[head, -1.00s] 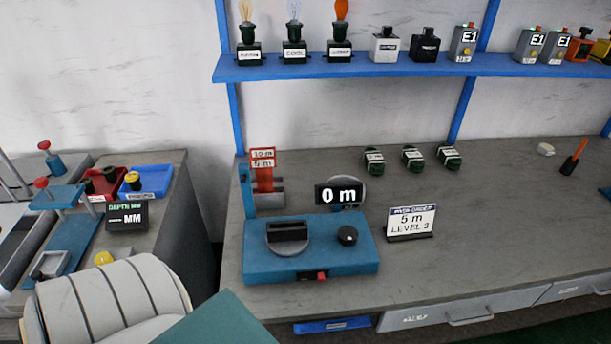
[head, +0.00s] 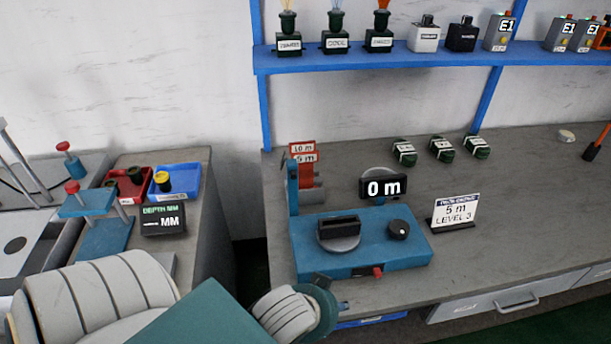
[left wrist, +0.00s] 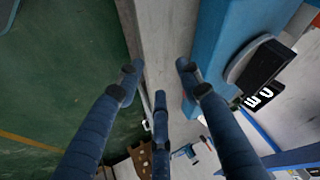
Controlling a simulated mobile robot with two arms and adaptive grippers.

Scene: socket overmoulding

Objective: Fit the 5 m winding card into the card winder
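The card winder (head: 370,265) is a blue box on the bench with a black slotted block (head: 338,227) on a grey disc, a black knob (head: 399,229) and a red switch (head: 377,271). Its display (head: 383,187) reads 0 m. Red cards labelled 10 m and 5 m (head: 305,158) stand in a rack behind its left end, the 5 m label below the 10 m one. My left gripper (left wrist: 158,82) is open and empty, its three fingers spread beside the winder's blue side. In the head view it is mostly hidden at the winder's front left. My right gripper is not in view.
An order sign (head: 454,211) reading 5 m, LEVEL 3 stands right of the winder. Several dark green parts (head: 441,149) lie behind it. A blue shelf (head: 420,61) with sockets runs above. A gap separates the left bench with red and blue trays (head: 180,196). The right benchtop is mostly clear.

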